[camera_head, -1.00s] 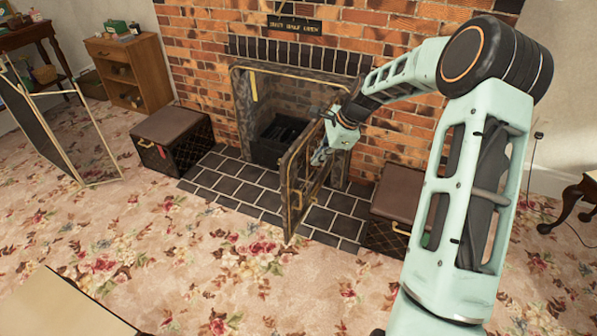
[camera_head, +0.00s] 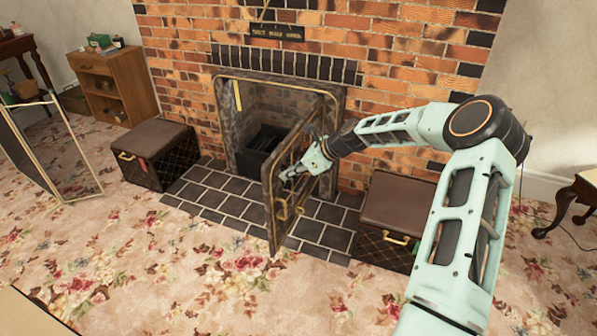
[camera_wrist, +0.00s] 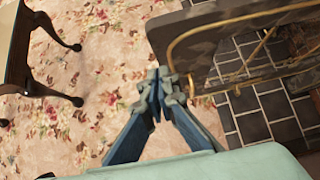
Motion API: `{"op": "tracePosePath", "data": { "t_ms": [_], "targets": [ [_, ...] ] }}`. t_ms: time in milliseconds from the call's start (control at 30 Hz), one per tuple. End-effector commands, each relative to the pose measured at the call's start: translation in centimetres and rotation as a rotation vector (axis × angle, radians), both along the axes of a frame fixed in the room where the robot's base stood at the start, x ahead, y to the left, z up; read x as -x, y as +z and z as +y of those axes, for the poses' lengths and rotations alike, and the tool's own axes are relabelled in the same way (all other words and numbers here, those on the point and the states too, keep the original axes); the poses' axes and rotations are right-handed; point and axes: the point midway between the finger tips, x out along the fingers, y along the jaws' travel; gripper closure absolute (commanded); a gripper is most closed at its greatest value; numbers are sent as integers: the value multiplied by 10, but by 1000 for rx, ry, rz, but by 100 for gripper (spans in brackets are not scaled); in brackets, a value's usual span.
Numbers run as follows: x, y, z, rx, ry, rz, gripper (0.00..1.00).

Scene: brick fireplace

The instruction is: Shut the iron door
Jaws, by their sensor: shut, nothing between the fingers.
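The iron door (camera_head: 275,200) is a dark panel with brass-coloured bars, hinged at the right side of the fireplace opening (camera_head: 262,120). It stands open, swung out over the tiled hearth. My gripper (camera_head: 287,176) is at the face of the door on its right side, fingers together. In the wrist view my gripper (camera_wrist: 167,88) is shut and empty, with the iron door (camera_wrist: 205,45) and its brass rail just to its right. I cannot tell whether the fingertips touch the door.
Dark tiles (camera_head: 225,195) form the hearth. A brown chest (camera_head: 153,153) stands to its left and another chest (camera_head: 395,215) to its right, close under my arm. A folding screen (camera_head: 50,150) stands at far left. Flowered carpet (camera_head: 150,260) in front is clear.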

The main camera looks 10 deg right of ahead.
Motion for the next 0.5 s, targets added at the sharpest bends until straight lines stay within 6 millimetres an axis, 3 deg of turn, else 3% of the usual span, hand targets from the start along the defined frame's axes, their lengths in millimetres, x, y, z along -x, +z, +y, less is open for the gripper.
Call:
{"op": "tracePosePath", "data": {
  "t_ms": [33,200,500],
  "targets": [
    [-4,-10,8,-3,3,1,100],
    [-20,-6,27,0,3,-2,100],
    [-27,-5,36,2,0,-1,100]
  ]
}}
